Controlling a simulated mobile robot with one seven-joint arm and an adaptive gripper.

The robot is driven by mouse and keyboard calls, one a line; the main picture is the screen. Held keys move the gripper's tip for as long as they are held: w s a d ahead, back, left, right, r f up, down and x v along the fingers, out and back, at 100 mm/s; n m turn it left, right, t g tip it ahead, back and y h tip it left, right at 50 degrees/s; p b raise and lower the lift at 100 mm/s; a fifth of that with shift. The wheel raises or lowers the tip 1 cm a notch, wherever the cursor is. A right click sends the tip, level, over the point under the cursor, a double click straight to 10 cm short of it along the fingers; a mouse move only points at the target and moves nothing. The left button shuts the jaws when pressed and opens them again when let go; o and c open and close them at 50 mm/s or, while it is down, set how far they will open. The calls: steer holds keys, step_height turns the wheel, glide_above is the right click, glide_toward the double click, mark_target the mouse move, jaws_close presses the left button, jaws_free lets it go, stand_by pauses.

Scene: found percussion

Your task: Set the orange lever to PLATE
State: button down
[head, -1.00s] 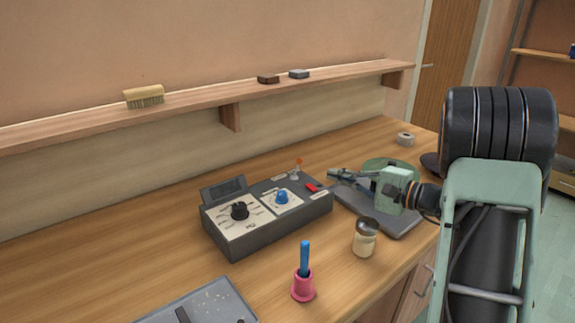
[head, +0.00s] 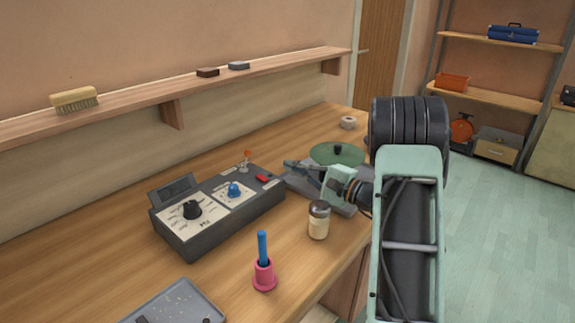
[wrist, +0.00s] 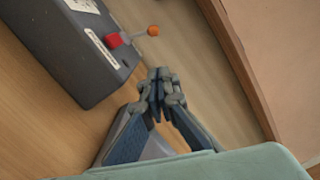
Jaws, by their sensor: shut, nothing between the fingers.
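The orange lever (head: 247,154) is a small orange knob on a short stem at the back right edge of the dark grey control box (head: 217,234). In the wrist view the orange knob (wrist: 153,31) stands out past the box's end, next to a red switch (wrist: 113,40). Label wording is too small to read.
The box carries a black knob (head: 193,209) and a blue knob (head: 233,189). A green disc (head: 337,152) on a grey base lies behind my gripper. A jar (head: 319,221) and a pink holder (head: 264,276) with a blue handle stand in front. A wall shelf runs behind.

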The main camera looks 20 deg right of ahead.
steer(key=x, duration=0.3)
steer(key=a+x, duration=0.1)
steer(key=x, duration=0.2)
steer(key=s+p+x, duration=0.1)
steer(key=x, duration=0.3)
steer(key=shift+a+r, duration=0.2)
steer(key=shift+r, duration=0.2)
steer(key=shift+f+b, duration=0.1)
steer(key=shift+b, duration=0.3)
